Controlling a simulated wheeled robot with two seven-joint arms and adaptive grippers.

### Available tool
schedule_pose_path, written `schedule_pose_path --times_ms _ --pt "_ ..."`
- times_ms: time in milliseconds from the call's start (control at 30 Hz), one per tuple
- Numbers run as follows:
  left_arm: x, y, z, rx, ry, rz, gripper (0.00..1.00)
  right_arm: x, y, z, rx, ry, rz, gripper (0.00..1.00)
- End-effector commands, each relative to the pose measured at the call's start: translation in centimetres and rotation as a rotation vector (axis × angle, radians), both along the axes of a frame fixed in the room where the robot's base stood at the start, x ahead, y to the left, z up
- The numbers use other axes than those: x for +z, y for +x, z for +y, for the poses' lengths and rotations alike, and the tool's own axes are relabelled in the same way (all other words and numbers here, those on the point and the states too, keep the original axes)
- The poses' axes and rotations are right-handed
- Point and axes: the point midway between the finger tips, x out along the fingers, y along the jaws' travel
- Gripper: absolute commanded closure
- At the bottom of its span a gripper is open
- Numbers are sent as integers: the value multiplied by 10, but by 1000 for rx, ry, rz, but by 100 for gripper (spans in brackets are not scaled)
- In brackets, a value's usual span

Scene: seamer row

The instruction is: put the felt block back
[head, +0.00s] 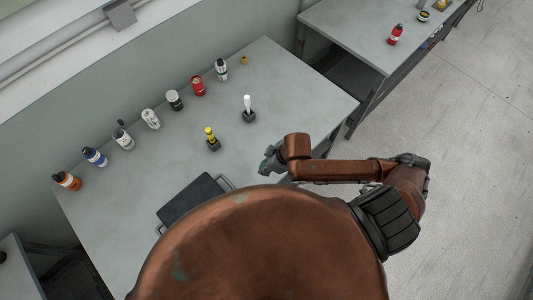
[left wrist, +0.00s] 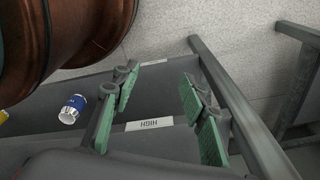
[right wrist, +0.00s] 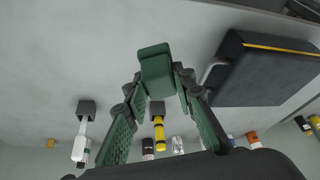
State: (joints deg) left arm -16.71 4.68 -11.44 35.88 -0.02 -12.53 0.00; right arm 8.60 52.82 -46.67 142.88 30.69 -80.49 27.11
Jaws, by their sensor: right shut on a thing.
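The felt block (right wrist: 156,68) is a dark green block between the fingertips of my right gripper (right wrist: 155,85) in the right wrist view. The gripper is shut on it, above the grey table. In the head view my right gripper (head: 270,162) is over the table's right edge, right of the dark flat case (head: 196,200); the block is hard to make out there. My left gripper (left wrist: 160,85) shows only in the left wrist view, with its green pads wide apart and nothing between them, above a shelf with a "HIGH" label (left wrist: 150,126).
A yellow marker (head: 210,134) and a white marker (head: 247,104) stand in small dark bases on the table. Several bottles and cans line its wall side. The case also shows in the right wrist view (right wrist: 262,72). A second table (head: 360,30) holds a red bottle (head: 396,34).

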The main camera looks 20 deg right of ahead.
Motion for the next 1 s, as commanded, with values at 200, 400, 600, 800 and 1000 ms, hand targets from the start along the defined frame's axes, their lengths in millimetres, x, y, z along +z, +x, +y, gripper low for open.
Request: schedule_pose_path --times_ms 200,400,600,800,1000 --pt "3 -19 -2 5 -1 24 60 -23 48 -25 -6 -3 0 99" --pt "8 -19 -2 5 -2 23 60 -55 81 -41 -5 -2 4 99" --pt "11 -13 -2 4 -2 16 60 -80 100 -50 -4 -1 0 99" --pt "13 -8 -2 3 -2 10 60 -94 109 -55 -3 -1 3 99" --pt "21 -8 -2 3 -2 10 60 -119 108 -54 -2 -1 2 99"
